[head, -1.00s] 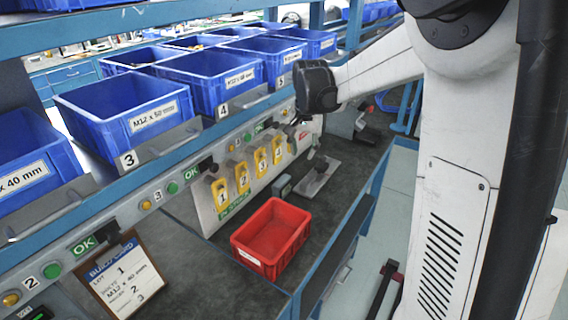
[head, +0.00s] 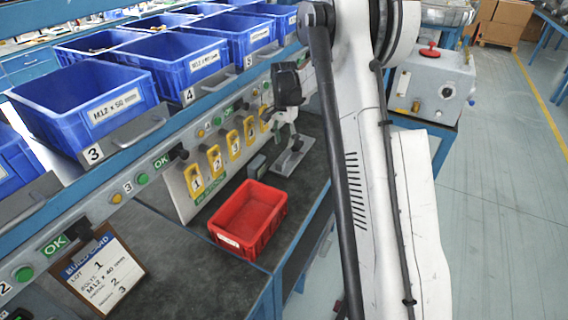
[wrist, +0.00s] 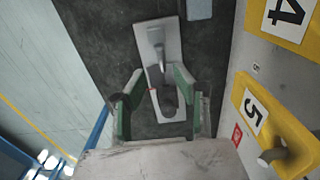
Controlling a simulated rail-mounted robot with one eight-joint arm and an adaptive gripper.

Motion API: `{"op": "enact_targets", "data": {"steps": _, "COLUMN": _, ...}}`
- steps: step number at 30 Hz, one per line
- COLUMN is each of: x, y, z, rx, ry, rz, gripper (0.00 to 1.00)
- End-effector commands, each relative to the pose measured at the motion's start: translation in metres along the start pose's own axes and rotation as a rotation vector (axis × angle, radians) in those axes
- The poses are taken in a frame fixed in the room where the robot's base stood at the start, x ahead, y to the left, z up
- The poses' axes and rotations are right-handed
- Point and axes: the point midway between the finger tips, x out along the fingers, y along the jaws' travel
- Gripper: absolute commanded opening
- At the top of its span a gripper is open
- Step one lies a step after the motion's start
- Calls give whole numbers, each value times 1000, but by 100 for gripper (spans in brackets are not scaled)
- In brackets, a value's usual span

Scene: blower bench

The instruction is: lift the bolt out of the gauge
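A light grey plate with an upright grey fixture, which looks like the gauge, lies on the dark bench mat in the head view (head: 289,164) and the wrist view (wrist: 143,38). A grey rod-like part (wrist: 158,52) and a dark round part stand on it; I cannot tell which is the bolt. My gripper (wrist: 157,78) points down over the plate, its green-padded fingers apart on either side of the fixture. I see no contact. In the head view my gripper (head: 286,112) is small and its fingertips are unclear.
A red bin (head: 250,215) stands on the bench in front of the plate. A panel with numbered yellow plates (head: 215,161) runs alongside; yellow plate 5 (wrist: 248,95) has a protruding peg close to my gripper. Blue bins (head: 85,95) line the shelf above.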

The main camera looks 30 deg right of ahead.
Motion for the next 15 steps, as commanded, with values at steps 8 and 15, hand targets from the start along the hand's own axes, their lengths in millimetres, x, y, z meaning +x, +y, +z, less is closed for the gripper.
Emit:
{"op": "enact_targets", "data": {"steps": 8, "x": 35, "y": 0, "z": 0, "rx": -1, "ry": 0, "rz": 0, "gripper": 29}}
{"op": "enact_targets", "data": {"steps": 15, "x": 67, "y": 0, "z": 0, "rx": -1, "ry": 0, "rz": 0, "gripper": 29}}
